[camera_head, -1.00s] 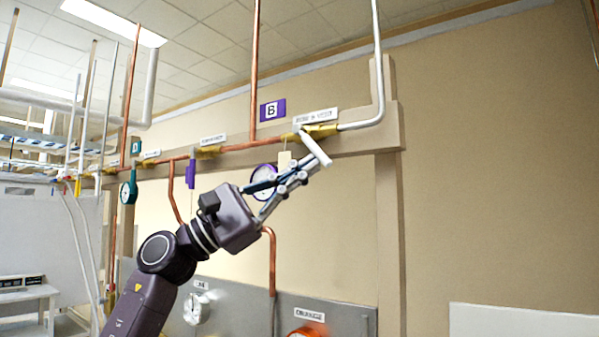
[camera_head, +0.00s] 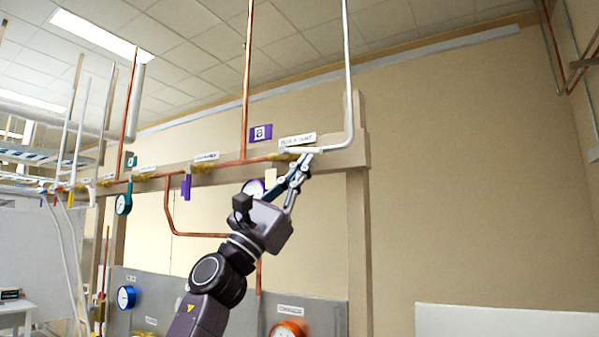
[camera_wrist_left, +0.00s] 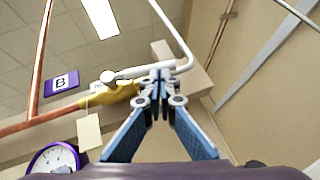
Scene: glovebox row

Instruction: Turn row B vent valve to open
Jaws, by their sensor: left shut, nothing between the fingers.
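The row B vent valve is a yellow brass body (camera_head: 283,157) on the pipe under a white label plate (camera_head: 297,140), right of the purple B sign (camera_head: 261,133). Its white lever (camera_head: 303,150) lies about level, along the pipe. In the left wrist view the lever (camera_wrist_left: 135,72) runs right from its pivot on the brass body (camera_wrist_left: 118,93). My left gripper (camera_head: 304,157) is shut and empty, its fingertips (camera_wrist_left: 161,76) at the lever's free end. I cannot tell whether they touch it. My right gripper is out of view.
A purple-rimmed gauge (camera_wrist_left: 55,160) hangs below the valve. A panel with an orange-rimmed dial (camera_head: 287,330) stands below.

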